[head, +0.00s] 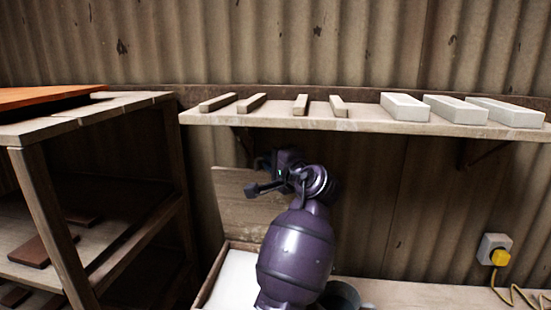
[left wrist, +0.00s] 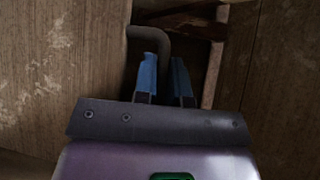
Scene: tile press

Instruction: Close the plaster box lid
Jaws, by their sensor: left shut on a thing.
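The plaster box (head: 211,279) stands low in the middle of the head view, with white plaster (head: 236,280) visible inside. Its wooden lid (head: 240,212) is raised, standing up at the back of the box. In the left wrist view the wooden panel (left wrist: 62,75) fills the left side, and a grey bent handle (left wrist: 158,38) comes off its edge. My left gripper (left wrist: 165,78) has its blue fingers on either side of this handle and is shut on it. In the head view my left gripper (head: 262,187) is in front of the lid, and my arm hides part of the box. My right gripper is not in view.
A wall shelf (head: 365,124) above my gripper holds wooden bars (head: 300,104) and white blocks (head: 405,106). A wooden rack (head: 45,205) stands at the left. A dark round container (head: 341,295) is right of my arm. A yellow plug (head: 500,257) sits in a wall socket.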

